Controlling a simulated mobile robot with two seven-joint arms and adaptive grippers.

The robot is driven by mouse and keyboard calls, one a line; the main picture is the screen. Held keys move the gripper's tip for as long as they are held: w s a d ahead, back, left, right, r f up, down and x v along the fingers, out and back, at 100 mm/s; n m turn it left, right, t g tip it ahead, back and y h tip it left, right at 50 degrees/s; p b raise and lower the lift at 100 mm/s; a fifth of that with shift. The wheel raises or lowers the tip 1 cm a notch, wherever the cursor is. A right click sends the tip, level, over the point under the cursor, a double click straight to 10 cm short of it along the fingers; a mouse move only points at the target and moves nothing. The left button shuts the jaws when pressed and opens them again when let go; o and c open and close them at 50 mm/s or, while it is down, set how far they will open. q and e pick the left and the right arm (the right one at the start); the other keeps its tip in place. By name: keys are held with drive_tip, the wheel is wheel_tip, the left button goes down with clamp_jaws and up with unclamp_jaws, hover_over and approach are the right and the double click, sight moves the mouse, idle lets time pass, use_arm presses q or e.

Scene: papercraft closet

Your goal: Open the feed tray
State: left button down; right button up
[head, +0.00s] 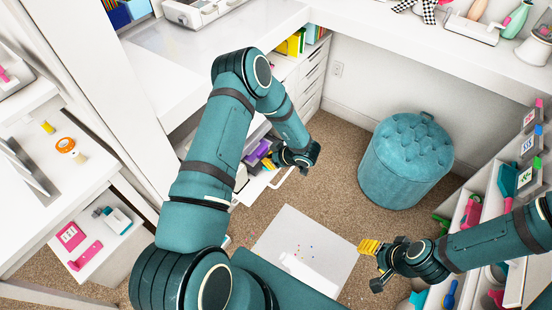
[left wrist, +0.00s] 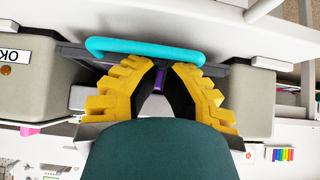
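In the left wrist view a grey machine (left wrist: 35,85) with an "OK" label has a dark front panel that seems to be the feed tray (left wrist: 215,70). A teal bar handle (left wrist: 145,46) runs across it. My left gripper (left wrist: 164,66) has its yellow fingertips just below the handle, a narrow gap between them and nothing seen held. Whether the tips touch the handle is unclear. In the head view my left gripper (head: 284,160) is low by the shelves under the desk; the arm hides most of the machine. My right gripper (head: 372,266) is over the floor, apparently open and empty.
A teal tufted pouf (head: 405,162) stands on the carpet at centre right. White drawers (head: 310,80) are behind my left gripper. A rack of small tools (head: 510,190) lines the right side. A pale speckled mat (head: 305,243) lies on the floor.

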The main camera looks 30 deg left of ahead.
use_arm(q)
drive_tip(key=shift+a+f, duration=0.1)
drive_tip(key=shift+f, duration=0.05)
drive_tip(key=d, duration=0.5)
drive_tip(key=d+p, duration=0.1)
drive_tip(key=d, duration=0.2)
drive_tip(key=shift+s+d, duration=0.1)
drive_tip(key=shift+s, duration=0.2)
drive_tip(key=shift+s+d, duration=0.1)
drive_tip(key=shift+d, duration=0.4)
use_arm(e)
drive_tip(key=shift+w+r, duration=0.2)
drive_tip(key=shift+r, duration=0.35)
drive_tip(key=shift+d+r, duration=0.1)
